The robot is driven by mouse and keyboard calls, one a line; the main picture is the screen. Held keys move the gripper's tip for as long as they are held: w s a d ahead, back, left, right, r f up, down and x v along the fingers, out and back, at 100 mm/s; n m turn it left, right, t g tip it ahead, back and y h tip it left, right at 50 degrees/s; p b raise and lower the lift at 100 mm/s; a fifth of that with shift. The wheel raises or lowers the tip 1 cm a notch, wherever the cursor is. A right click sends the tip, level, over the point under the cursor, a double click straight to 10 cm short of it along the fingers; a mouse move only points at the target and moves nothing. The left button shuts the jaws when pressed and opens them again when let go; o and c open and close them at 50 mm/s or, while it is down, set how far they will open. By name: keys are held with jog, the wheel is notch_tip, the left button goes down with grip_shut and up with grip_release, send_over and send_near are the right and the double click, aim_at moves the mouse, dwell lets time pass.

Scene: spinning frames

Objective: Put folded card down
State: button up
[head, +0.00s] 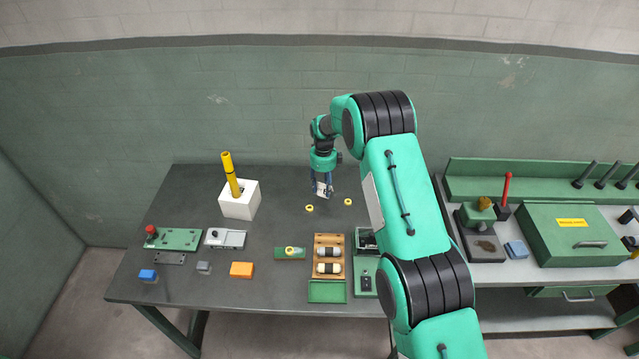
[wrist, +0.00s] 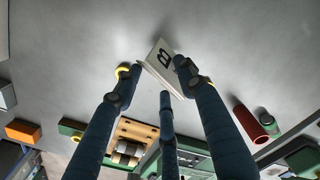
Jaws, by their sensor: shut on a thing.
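The folded card (wrist: 158,62) is white with a dark letter B on it, and it sits tilted between my fingertips in the wrist view. It shows small and pale under my gripper (head: 322,190) in the head view. In the wrist view my gripper (wrist: 160,84) has its dark blue fingers shut on the card. The card is over the back part of the dark grey table (head: 200,185). I cannot tell whether its lower edge touches the table top.
Yellow rings (head: 309,208) and (head: 348,202) lie near my gripper. A white block (head: 238,203) with a yellow rod stands to the left. A wooden tray (head: 329,239) with rolls is in front. Bare table lies between.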

jog(key=shift+w+a+f, duration=0.1)
jog(key=shift+w+a, duration=0.15)
jog(key=shift+w, duration=0.8)
jog(key=shift+w+a+f, duration=0.1)
jog(key=shift+w+a, duration=0.2)
jog(key=shift+w, duration=0.75)
jog(key=shift+w+a+f, duration=0.1)
jog(key=shift+w+a, duration=0.15)
jog(key=shift+w, duration=0.8)
jog(key=shift+f, duration=0.1)
jog(key=shift+f+p, duration=0.5)
jog(key=shift+f, duration=1.15)
jog(key=shift+f, duration=0.1)
jog(key=o, duration=0.8)
jog(key=shift+c, duration=0.2)
jog(key=shift+r, duration=0.2)
notch_tip(320, 180, up, 12)
jog(key=b, duration=0.1)
